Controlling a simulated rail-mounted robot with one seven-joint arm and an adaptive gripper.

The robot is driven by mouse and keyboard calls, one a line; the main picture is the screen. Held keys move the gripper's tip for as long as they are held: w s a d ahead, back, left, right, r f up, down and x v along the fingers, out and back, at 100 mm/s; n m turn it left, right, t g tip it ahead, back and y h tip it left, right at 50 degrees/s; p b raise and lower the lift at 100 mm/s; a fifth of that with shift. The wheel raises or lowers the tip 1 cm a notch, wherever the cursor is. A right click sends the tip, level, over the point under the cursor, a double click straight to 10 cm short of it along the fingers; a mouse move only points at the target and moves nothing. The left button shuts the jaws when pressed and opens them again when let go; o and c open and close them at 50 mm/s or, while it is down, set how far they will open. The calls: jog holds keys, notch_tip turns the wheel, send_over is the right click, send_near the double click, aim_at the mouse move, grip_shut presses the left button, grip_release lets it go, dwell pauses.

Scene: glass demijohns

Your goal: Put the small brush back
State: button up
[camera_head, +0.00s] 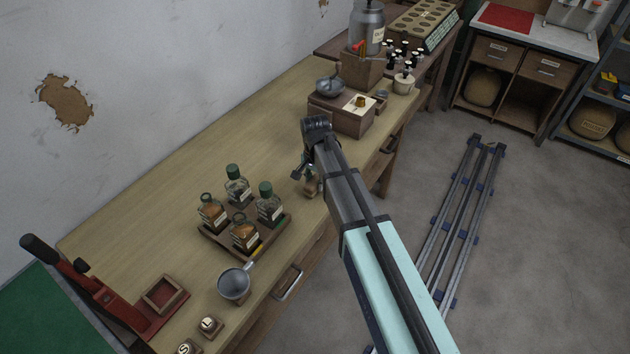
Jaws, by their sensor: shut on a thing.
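My gripper (304,172) hangs over the front part of the wooden bench, right of the bottle tray. It is shut on a small brownish thing (312,187), apparently the small brush. The gripper and arm hide most of it, so its bristles and exact tilt cannot be made out. I cannot tell whether it touches the bench.
A dark tray (213,240) holds several small bottles. A metal pot (234,286) with a handle stands in front of it. A wooden box (342,118) bearing a grey bowl (330,86) stands behind my gripper. The bench top (215,150) is clear along the wall.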

aim_at(315, 180)
jog(key=shift+f, duration=0.3)
jog(key=shift+f, duration=0.15)
jog(key=o, duration=1)
notch_tip(315, 180, up, 12)
jog(key=b, duration=0.3)
jog(key=shift+r, duration=0.2)
